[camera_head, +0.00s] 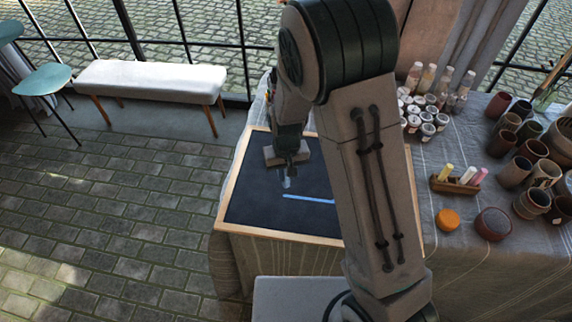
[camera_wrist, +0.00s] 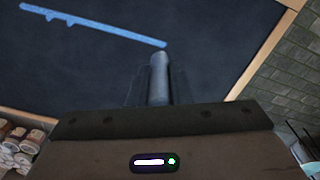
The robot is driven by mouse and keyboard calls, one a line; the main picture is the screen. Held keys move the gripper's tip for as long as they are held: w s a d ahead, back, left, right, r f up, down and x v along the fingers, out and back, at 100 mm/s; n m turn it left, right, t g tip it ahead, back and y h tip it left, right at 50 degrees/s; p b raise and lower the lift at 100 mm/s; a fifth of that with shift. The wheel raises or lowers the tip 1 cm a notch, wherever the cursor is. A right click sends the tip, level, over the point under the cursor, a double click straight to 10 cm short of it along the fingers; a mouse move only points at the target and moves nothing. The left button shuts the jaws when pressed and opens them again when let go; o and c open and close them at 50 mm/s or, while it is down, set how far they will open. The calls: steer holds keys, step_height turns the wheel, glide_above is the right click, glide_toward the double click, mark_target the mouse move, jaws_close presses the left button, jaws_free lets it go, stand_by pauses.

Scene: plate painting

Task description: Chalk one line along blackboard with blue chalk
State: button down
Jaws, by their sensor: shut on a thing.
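The blackboard (camera_head: 262,212) has a black face and a light wooden frame and lies on the table. It fills most of the wrist view (camera_wrist: 215,35). A blue line (camera_head: 308,198) runs across it; my arm hides its right part in the head view. In the wrist view the line (camera_wrist: 95,27) is straight with small bumps near one end. My gripper (camera_head: 288,167) is shut on the blue chalk (camera_wrist: 160,78), which points down at the board. The chalk (camera_head: 287,183) is close to the line's left end in the head view. I cannot tell if its tip touches the board.
A wooden holder (camera_head: 455,186) with yellow, white and pink chalks stands right of my arm. Near it are an orange round pot (camera_head: 447,220), a dark red one (camera_head: 493,224), paint jars (camera_head: 427,131) and brown cups (camera_head: 515,172). A bench (camera_head: 150,80) stands at the back left.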

steer(key=shift+r+p, duration=0.75)
steer(key=shift+r, duration=0.6)
